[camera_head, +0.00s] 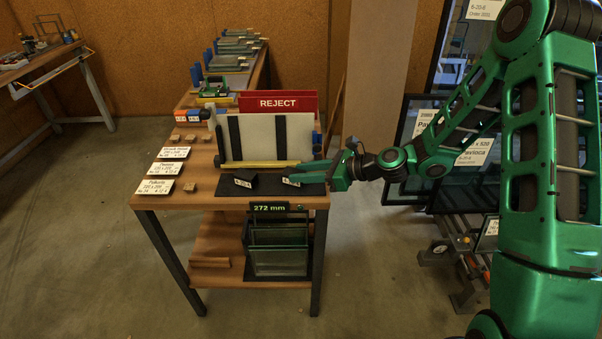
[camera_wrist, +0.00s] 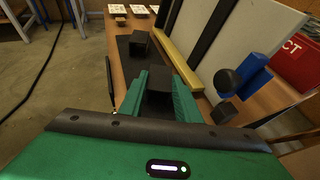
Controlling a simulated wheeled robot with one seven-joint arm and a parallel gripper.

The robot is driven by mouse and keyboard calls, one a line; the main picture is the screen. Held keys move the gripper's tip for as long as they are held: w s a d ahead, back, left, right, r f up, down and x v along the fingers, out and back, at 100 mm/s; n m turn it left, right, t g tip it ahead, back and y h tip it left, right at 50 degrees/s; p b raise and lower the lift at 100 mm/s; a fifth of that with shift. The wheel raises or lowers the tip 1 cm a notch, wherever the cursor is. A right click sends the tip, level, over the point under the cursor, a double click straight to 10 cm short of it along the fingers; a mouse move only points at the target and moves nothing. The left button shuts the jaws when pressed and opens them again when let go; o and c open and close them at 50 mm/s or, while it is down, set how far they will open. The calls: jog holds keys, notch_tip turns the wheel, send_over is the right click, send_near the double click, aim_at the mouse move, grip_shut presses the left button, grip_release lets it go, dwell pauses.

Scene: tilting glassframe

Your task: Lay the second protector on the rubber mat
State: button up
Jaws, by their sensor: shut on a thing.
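The rubber mat (camera_head: 263,190) is a dark flat strip along the front edge of the wooden table. One black block-shaped protector (camera_head: 238,181) with a white label sits on its left part; it also shows ahead of my gripper in the wrist view (camera_wrist: 140,43). My gripper (camera_head: 306,178) reaches in from the right over the mat's right part. Its green fingers (camera_wrist: 158,92) are shut on the second protector (camera_wrist: 158,78), a black block between the fingertips. This second protector (camera_head: 291,181) is low at the mat; I cannot tell whether it touches it.
Behind the mat stands a pale panel (camera_head: 277,138) with black strips and a yellow bar (camera_head: 262,165) at its foot. A red REJECT box (camera_head: 279,101) is behind it. White cards (camera_head: 160,170) and small wooden blocks lie at left. A glass rack (camera_head: 277,250) is on the lower shelf.

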jog(key=shift+f, duration=0.1)
jog(key=o, duration=1)
jog(key=shift+d+r, duration=0.15)
jog(key=shift+r, duration=0.05)
jog(key=v, duration=1.1)
jog(key=shift+s+d+r, duration=0.1)
jog(key=shift+s+d, duration=0.15)
jog(key=shift+d, duration=0.05)
jog(key=shift+s, duration=0.1)
